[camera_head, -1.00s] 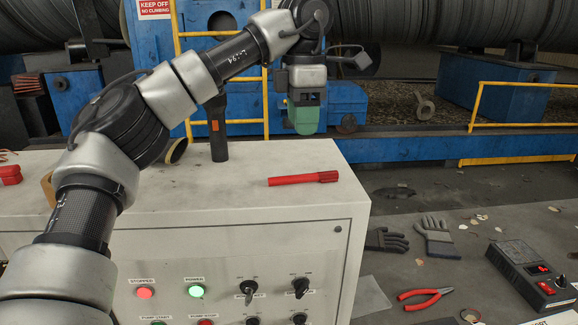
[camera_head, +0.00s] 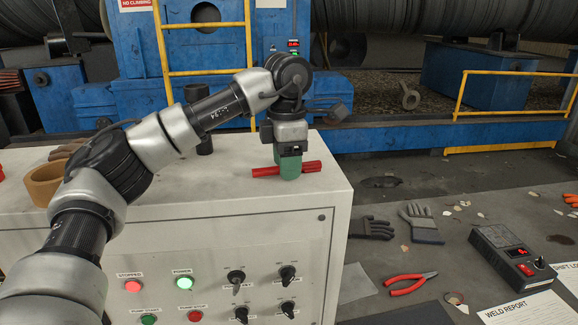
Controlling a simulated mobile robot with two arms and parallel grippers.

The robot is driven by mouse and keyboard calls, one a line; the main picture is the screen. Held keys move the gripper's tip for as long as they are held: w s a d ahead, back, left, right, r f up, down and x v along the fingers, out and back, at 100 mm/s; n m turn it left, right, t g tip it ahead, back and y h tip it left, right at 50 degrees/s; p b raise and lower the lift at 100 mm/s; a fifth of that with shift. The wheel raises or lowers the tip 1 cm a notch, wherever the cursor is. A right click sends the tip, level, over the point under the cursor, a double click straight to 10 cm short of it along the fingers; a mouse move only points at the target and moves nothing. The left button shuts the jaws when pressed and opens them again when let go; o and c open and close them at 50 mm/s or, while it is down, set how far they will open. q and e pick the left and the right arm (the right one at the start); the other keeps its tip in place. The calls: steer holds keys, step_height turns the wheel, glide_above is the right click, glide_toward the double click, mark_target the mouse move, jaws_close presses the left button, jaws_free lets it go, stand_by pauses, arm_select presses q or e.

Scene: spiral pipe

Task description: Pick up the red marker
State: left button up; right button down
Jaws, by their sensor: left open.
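The red marker (camera_head: 312,167) lies on the pale top of the control cabinet (camera_head: 225,178), near its right end. My left arm comes in from the left and its gripper (camera_head: 289,172) points down over the middle of the marker. Its green fingers hide the marker's middle, with a red end showing on each side. The gripper is open; whether its fingers touch the marker cannot be told from here. My right gripper is not in view.
A tape roll (camera_head: 43,182) and a dark upright cylinder (camera_head: 200,115) stand on the cabinet top. Gloves (camera_head: 420,222), red-handled pliers (camera_head: 409,283), a control box (camera_head: 512,258) and papers lie on the surface to the right. Blue machinery with yellow rails stands behind.

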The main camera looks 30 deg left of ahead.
arm_select(q)
jaws_close()
